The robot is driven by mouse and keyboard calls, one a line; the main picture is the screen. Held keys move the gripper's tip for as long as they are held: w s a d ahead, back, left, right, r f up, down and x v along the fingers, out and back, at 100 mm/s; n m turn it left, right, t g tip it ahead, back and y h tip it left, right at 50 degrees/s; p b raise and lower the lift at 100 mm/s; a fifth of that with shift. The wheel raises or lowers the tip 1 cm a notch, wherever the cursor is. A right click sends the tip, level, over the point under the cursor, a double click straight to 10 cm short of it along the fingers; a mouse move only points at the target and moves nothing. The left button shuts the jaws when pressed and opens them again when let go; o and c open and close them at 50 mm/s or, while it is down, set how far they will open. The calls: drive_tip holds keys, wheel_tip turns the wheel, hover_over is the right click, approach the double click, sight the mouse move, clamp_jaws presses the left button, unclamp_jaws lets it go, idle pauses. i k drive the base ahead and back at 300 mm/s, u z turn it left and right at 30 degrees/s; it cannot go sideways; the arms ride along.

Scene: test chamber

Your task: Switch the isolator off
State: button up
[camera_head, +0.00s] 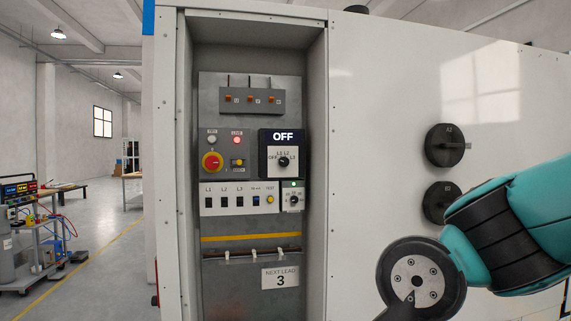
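A red rotary knob on a yellow round plate (211,162) sits at the left of the grey control panel; it looks like the isolator switch. Its exact pointing direction is too small to read. Above it are a pale lamp (211,140) and a red lamp labelled LIVE (237,141), which looks lit. My teal arm (515,225) comes in at the lower right, in front of the cabinet's white panel and well apart from the knob. The dark round joint of my arm (420,278) shows, but my gripper's fingers are out of the picture.
A black display reads OFF (287,136) above a black selector (283,162). Below are several switches (239,200) and a small dial with a green lamp (292,198). The panel is recessed between cabinet walls (313,150). Two black round knobs (446,145) protrude at right.

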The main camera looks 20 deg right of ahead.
sight(212, 162)
drive_tip(key=z, duration=0.25)
drive_tip(key=i, duration=0.95)
drive_tip(key=u, duration=1.15)
